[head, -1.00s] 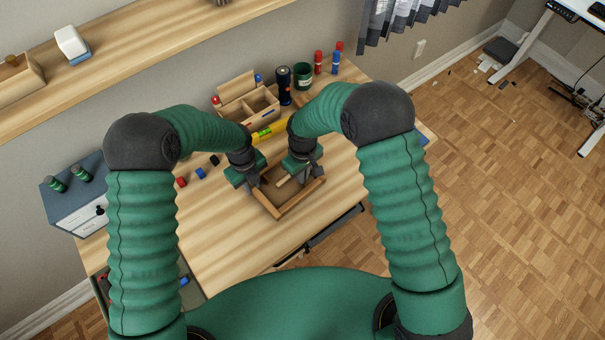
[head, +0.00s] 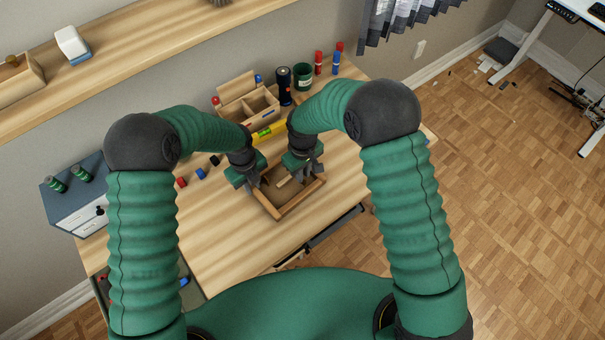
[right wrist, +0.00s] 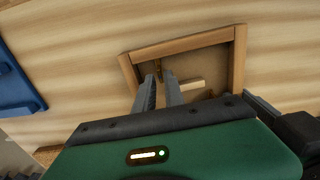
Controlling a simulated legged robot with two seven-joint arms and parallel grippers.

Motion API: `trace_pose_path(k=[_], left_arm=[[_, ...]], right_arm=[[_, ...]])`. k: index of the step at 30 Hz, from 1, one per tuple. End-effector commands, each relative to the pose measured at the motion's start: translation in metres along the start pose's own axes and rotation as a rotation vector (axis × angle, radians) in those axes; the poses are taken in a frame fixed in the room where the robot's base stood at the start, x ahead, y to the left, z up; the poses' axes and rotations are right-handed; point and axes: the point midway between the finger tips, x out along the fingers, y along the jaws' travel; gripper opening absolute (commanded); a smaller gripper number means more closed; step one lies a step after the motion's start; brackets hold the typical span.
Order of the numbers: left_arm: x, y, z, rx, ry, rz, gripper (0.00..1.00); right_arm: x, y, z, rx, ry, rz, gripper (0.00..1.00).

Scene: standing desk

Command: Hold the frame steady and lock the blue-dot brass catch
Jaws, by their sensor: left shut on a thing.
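The wooden frame (head: 299,198) lies back up on the desk, its brown backing board inside the rim. In the right wrist view the frame (right wrist: 239,62) shows a pale wooden strip (right wrist: 186,85) on the backing. Small brassy bits show near the rim, one at the right (right wrist: 211,94); no blue dot can be made out. My left gripper (head: 253,184) is shut on the frame's left side. My right gripper (head: 311,172) is over the frame's far right part. In the right wrist view its two fingers (right wrist: 158,80) stand apart with nothing clear between them.
A wooden organiser box (head: 250,105), a dark flask (head: 284,85), a green cup (head: 303,76) and a yellow level (head: 268,132) stand or lie behind the frame. A small drawer unit (head: 80,195) is at the left. The desk left of and in front of the frame is mostly clear.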

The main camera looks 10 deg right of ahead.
Motion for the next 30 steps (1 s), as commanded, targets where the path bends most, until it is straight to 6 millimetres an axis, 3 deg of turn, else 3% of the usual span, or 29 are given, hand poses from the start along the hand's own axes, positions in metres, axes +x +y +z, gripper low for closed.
trace_pose_path(k=[6, 12, 25, 26, 30], left_arm=[[0.0, 0.0, 0.001, -0.001, -0.001, 0.0, 0.0], [0.0, 0.0, 0.001, -0.001, -0.001, -0.001, 0.0], [0.0, 0.0, 0.001, -0.001, -0.001, -0.001, 0.0], [0.0, 0.0, 0.001, -0.002, -0.001, -0.001, 0.2], [0.0, 0.0, 0.001, -0.001, -0.001, -0.001, 0.39]], right_arm=[[-0.058, 0.001, -0.002, 0.002, 0.006, 0.002, 0.14], [-0.095, 0.001, -0.002, 0.001, 0.003, 0.001, 0.14], [-0.102, 0.001, -0.001, 0.001, 0.001, 0.0, 0.14], [-0.102, 0.001, -0.001, 0.001, 0.001, 0.0, 0.14], [-0.102, 0.001, -0.001, 0.001, 0.001, 0.0, 0.14]])
